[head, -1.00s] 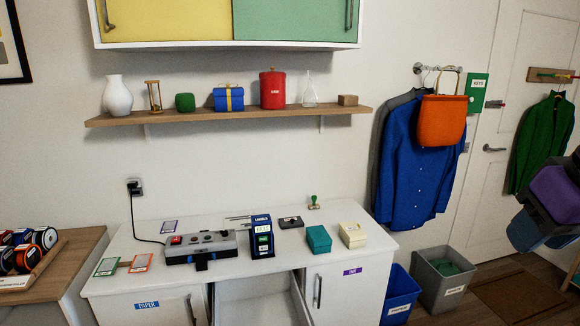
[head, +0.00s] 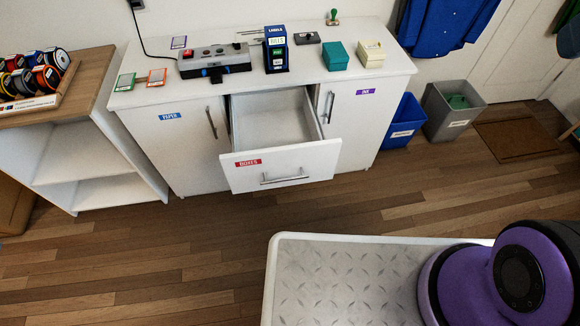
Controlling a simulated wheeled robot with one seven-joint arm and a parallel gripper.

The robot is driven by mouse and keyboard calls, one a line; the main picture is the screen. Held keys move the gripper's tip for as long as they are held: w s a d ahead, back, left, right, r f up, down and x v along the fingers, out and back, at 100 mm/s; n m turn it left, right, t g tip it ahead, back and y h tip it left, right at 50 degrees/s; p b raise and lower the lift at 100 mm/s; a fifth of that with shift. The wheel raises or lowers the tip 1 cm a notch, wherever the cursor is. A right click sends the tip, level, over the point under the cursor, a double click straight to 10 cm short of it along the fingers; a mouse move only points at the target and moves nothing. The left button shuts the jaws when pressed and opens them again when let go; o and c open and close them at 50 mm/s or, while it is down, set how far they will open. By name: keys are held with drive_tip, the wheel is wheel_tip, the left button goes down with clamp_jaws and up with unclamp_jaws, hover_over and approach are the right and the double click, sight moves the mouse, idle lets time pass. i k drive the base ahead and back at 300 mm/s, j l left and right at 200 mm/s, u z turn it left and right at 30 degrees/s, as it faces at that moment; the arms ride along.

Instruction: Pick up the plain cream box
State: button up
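The plain cream box (head: 371,53) sits on the right part of the white cabinet top. A teal box (head: 337,56) stands just left of it, with a small gap. My gripper is not in view. Only a purple and black part of my arm shows at the lower right of the head view, far from the box.
The drawer labelled boxes (head: 285,167) is pulled out and looks empty. The label holder (head: 275,50) and grey device (head: 214,61) stand left on the cabinet top. Blue bin (head: 403,121) and grey bin (head: 452,109) stand on the floor at right. Wooden floor before the drawer is clear.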

sight(371, 58)
drive_tip(key=i+l, duration=0.4)
drive_tip(key=i, duration=0.15)
drive_tip(key=i+l, duration=0.4)
drive_tip(key=i, duration=0.15)
drive_tip(key=i+l, duration=0.4)
drive_tip(key=i, duration=0.15)
drive_tip(key=i+l, duration=0.4)
drive_tip(key=i, duration=0.1)
